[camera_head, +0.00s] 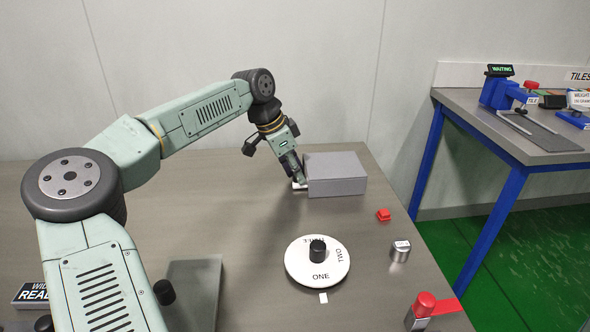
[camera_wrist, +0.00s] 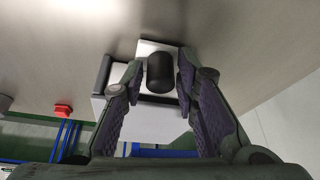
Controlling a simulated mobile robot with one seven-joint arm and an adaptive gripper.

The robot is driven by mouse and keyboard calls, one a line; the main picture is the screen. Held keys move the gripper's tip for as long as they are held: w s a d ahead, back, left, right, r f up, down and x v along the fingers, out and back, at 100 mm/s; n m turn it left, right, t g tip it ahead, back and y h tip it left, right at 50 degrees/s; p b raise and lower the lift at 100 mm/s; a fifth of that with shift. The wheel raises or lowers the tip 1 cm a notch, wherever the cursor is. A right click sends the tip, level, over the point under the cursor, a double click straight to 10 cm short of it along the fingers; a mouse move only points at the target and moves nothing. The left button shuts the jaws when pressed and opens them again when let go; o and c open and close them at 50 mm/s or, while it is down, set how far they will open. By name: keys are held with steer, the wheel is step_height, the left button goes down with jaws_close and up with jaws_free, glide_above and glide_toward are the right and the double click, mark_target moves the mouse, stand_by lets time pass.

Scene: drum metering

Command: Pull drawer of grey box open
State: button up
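The grey box (camera_head: 338,180) stands on the table near its back edge, right of my gripper. My gripper (camera_head: 297,182) points down at the box's left end, where a small pale part shows beside the fingers. In the wrist view, a black knob (camera_wrist: 160,73) lies between the fingertips of my gripper (camera_wrist: 161,66). The fingers are open around it, with narrow gaps; whether either one touches it is hard to tell. Pale grey surfaces of the box (camera_wrist: 150,122) show behind the knob. The fingers hide much of the drawer front.
A white dial (camera_head: 303,272) with a black knob sits in front of the box. A red button (camera_head: 383,215), a small metal cylinder (camera_head: 400,252) and a red-topped part (camera_head: 424,305) are along the right edge. A grey plate (camera_head: 204,285) lies front left. The table left of the box is clear.

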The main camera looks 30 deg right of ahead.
jaws_close()
stand_by(0.4)
steer(key=w+a, duration=0.1)
steer(key=a, duration=0.2)
steer(key=w+a+p, duration=0.1)
steer(key=w+a, duration=0.1)
steer(key=a, duration=0.1)
steer(key=w+a, duration=0.1)
steer(key=a, duration=0.1)
steer(key=shift+w+a+p, duration=0.15)
steer(key=shift+a+p, duration=0.2)
steer(key=shift+a, duration=0.05)
steer(key=shift+o, duration=0.5)
jaws_free()
steer(key=v, duration=1.2)
steer(key=shift+d+r, duration=0.1)
